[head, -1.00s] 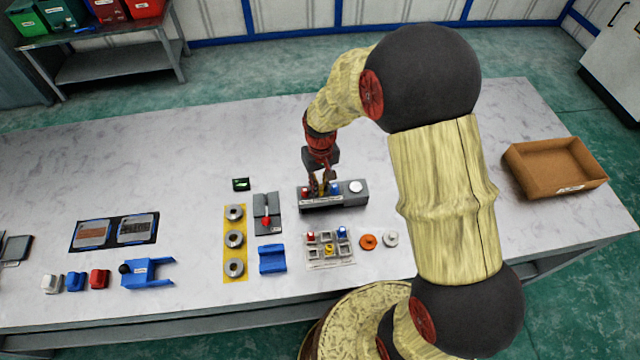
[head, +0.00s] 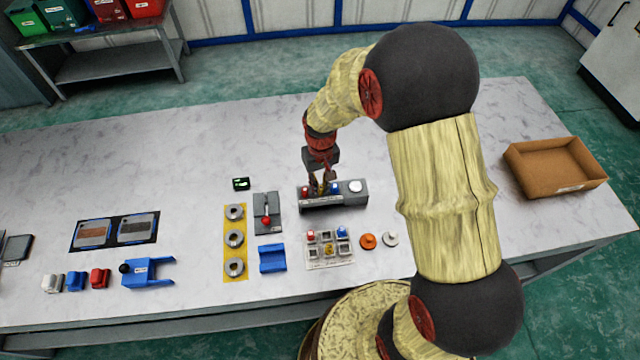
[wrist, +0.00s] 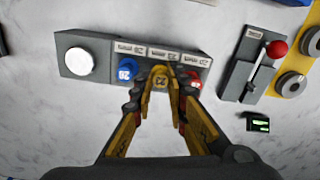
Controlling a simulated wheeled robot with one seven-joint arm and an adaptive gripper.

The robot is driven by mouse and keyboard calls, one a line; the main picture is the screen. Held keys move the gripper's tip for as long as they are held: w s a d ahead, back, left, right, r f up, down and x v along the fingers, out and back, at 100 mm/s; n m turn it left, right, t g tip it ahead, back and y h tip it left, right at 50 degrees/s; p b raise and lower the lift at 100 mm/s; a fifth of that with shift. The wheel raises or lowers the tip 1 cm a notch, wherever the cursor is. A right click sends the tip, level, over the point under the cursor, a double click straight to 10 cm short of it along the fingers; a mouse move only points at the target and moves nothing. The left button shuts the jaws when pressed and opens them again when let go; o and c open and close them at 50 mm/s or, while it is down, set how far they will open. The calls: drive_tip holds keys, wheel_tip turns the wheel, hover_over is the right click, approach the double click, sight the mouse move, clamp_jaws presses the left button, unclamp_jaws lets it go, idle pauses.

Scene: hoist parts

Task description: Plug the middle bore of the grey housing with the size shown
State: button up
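The grey housing (head: 350,200) lies on the bench; it also shows in the wrist view (wrist: 100,62). A row on it holds a blue plug (wrist: 127,70) and a red plug (wrist: 193,84) on either side of a yellow plug (wrist: 160,80). My gripper (head: 320,186) points down at the middle of the housing, and its fingertips close on the yellow plug from both sides. The yellow plug is at the middle bore; its lower part is hidden, so its depth cannot be told. A small display (head: 241,184) shows green marks that I cannot read.
A white round button (wrist: 80,61) is on the housing's end. A tray of plugs (head: 330,262) stands in front, beside an orange ring (head: 368,241). A lever unit (head: 267,205) and yellow strip (head: 235,254) are left. A brown box (head: 540,180) is far right.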

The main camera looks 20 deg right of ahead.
drive_tip(key=o, duration=0.5)
drive_tip(key=shift+r, duration=0.1)
drive_tip(key=shift+r+p, duration=2.6)
drive_tip(key=shift+r, duration=0.85)
drive_tip(key=s+r+t+b, duration=0.1)
drive_tip(key=s+r+t, duration=0.1)
drive_tip(key=s+r, duration=0.4)
drive_tip(key=s+r+t+b, duration=0.1)
drive_tip(key=s+r, duration=0.6)
drive_tip(key=r, duration=0.3)
drive_tip(key=s+r+t+b, duration=0.2)
drive_tip(key=s+r, duration=0.5)
drive_tip(key=r, duration=0.1)
drive_tip(key=shift+s+r+t, duration=0.2)
drive_tip(key=shift+s+t, duration=0.05)
drive_tip(key=shift+t, duration=0.05)
